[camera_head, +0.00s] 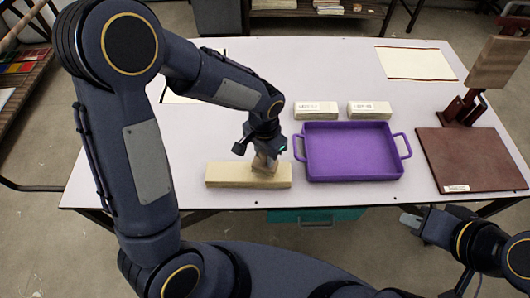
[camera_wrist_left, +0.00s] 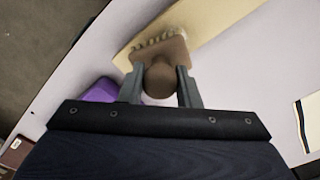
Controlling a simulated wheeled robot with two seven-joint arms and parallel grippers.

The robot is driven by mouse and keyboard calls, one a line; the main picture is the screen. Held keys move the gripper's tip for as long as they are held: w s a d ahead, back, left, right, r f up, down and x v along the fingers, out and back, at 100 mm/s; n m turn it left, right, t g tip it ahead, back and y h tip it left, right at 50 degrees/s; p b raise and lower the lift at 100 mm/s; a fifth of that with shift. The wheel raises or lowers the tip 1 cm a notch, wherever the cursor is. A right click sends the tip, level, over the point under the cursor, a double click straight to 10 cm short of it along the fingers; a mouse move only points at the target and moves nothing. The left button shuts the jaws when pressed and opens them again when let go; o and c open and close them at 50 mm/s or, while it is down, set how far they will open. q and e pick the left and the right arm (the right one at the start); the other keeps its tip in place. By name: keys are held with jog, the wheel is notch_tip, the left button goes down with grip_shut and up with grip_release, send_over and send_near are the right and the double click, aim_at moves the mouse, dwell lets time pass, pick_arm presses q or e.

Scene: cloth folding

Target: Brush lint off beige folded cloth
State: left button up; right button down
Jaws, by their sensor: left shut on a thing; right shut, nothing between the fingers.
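The beige folded cloth (camera_head: 225,176) lies flat as a long block near the table's front edge, left of the purple tray. My left gripper (camera_head: 263,150) is above its right part, shut on a brown brush (camera_head: 264,162). In the left wrist view the brush (camera_wrist_left: 160,75) is between the two fingers, with its pale bristles at or on the cloth (camera_wrist_left: 215,20); I cannot tell how firmly they touch. No lint can be made out. My right gripper (camera_head: 411,219) is shut and empty, off the table's front edge at the right.
A purple tray (camera_head: 352,175) with two handles stands right of the cloth. Two small labelled blocks (camera_head: 316,110) (camera_head: 368,110) are behind it. A dark red board (camera_head: 470,160) and a stand with a wooden block (camera_head: 497,62) are at the right. The table's back middle is clear.

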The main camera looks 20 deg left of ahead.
pick_arm(q)
jog(key=shift+f+b, duration=0.7)
jog(key=shift+f, duration=0.2)
jog(key=shift+s+a+r, duration=0.1)
jog(key=shift+s+a, duration=0.15)
jog(key=shift+a, duration=0.65)
jog(key=shift+s+a+r, duration=0.1)
jog(key=shift+s+a, duration=0.1)
jog(key=shift+a, duration=0.8)
jog(key=shift+f, duration=0.2)
jog(key=shift+w+d+f+b, duration=0.15)
jog(key=shift+w+d+b, duration=0.1)
jog(key=shift+d, duration=0.75)
jog(key=shift+w+d+f+b, duration=0.1)
jog(key=shift+d+b, duration=0.1)
jog(key=shift+d, duration=0.75)
jog(key=shift+c, duration=0.3)
jog(key=shift+r, duration=0.1)
jog(key=shift+w+r+p, duration=0.1)
jog(key=shift+r+p, duration=2.2)
jog(key=shift+r, duration=0.7)
